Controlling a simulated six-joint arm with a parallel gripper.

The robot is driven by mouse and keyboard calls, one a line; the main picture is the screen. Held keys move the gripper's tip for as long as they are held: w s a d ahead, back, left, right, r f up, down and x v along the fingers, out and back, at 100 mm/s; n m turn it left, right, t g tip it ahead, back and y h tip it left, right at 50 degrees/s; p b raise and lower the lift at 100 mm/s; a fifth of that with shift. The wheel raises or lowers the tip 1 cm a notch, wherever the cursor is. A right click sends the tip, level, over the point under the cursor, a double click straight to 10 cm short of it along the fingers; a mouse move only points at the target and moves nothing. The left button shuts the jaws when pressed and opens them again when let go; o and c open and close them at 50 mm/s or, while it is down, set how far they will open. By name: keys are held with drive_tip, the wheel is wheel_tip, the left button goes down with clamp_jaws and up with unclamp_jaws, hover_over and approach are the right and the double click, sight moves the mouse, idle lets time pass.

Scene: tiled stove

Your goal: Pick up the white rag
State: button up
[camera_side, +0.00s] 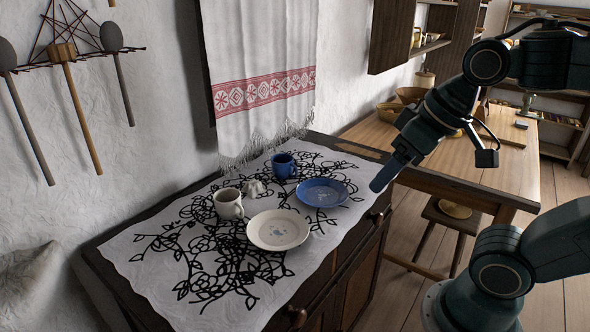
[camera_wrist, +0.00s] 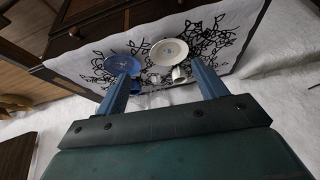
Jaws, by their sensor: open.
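A small crumpled white rag (camera_side: 253,187) lies on the patterned cloth (camera_side: 160,262), between the blue mug (camera_side: 284,165) and the white mug (camera_side: 229,204). In the wrist view the rag (camera_wrist: 154,78) shows small between the fingers, far beyond them. My gripper (camera_side: 384,178) hangs over the right edge of the cabinet, right of the blue plate and well apart from the rag. In the wrist view my gripper (camera_wrist: 161,70) is open, its two blue fingers wide apart with nothing held.
A blue plate (camera_side: 322,193) and a white plate (camera_side: 278,230) lie in front of the mugs. A fringed towel (camera_side: 262,80) hangs on the wall behind. A wooden table (camera_side: 465,160) with bowls stands at the back right. The cloth's front left is clear.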

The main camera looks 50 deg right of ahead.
drive_tip(key=w+d+r+m+g, duration=0.1)
drive_tip(key=w+r+m, duration=0.45)
drive_tip(key=w, duration=0.65)
drive_tip(key=m+g, duration=0.4)
drive_tip(key=m, duration=0.9)
hover_over(252, 181)
wheel_tip(252, 181, down, 15)
drive_tip(key=shift+f, duration=0.15)
drive_tip(key=shift+f, duration=4.35)
drive_tip(key=shift+s+f, duration=0.1)
